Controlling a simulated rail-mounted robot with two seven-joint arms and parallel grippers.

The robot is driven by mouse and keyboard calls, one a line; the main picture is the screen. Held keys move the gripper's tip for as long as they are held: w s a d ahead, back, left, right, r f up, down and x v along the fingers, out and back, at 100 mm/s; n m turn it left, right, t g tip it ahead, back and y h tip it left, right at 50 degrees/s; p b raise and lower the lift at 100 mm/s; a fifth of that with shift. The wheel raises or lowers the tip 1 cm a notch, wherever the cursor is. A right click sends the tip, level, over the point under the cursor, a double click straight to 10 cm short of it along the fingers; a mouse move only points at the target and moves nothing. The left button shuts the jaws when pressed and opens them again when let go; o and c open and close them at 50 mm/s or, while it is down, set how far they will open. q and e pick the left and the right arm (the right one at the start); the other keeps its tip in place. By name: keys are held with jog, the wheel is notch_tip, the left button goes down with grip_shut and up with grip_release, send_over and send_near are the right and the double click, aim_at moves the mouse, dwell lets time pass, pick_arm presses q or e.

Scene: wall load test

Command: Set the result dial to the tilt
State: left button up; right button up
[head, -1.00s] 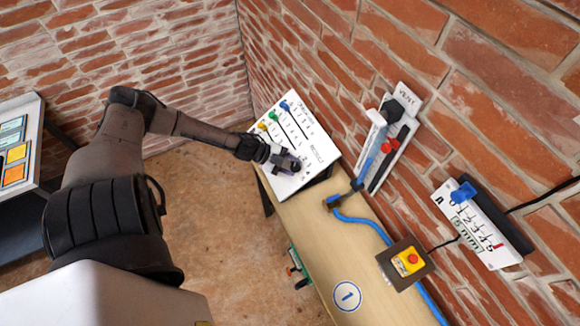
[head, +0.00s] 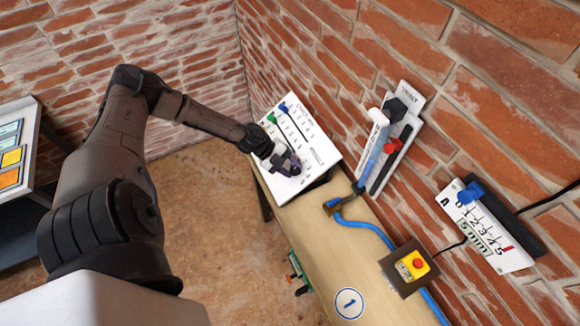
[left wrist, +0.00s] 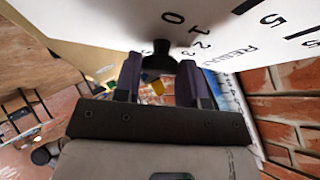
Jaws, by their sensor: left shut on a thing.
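The white panel (head: 322,153) with the result dial stands tilted on the bench by the wall. In the left wrist view its face (left wrist: 225,18) carries the digits 0, 1, 2, 3 and part of the word RESULT. The black result dial knob (left wrist: 158,60) sits between the fingers of my left gripper (left wrist: 160,82), which is shut on it. In the head view this gripper (head: 288,165) covers the lower part of the panel. The dial's pointer is hidden, so its setting cannot be read. My right gripper is not in view.
A wall gauge (head: 487,240) marked 0 to 5 and "5 mm" has a blue piece (head: 470,193) near its low end. The bench's front (head: 335,270) is mostly clear.

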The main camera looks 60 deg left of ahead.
pick_arm(q)
jog(key=o, duration=0.9)
jog(key=shift+s+a+r, duration=0.15)
jog(key=shift+s+a, duration=0.05)
jog(key=shift+s, duration=0.05)
jog(key=p+v, duration=0.4)
jog(key=v, duration=0.9)
jog(key=shift+w, duration=0.1)
jog(key=shift+r, duration=0.1)
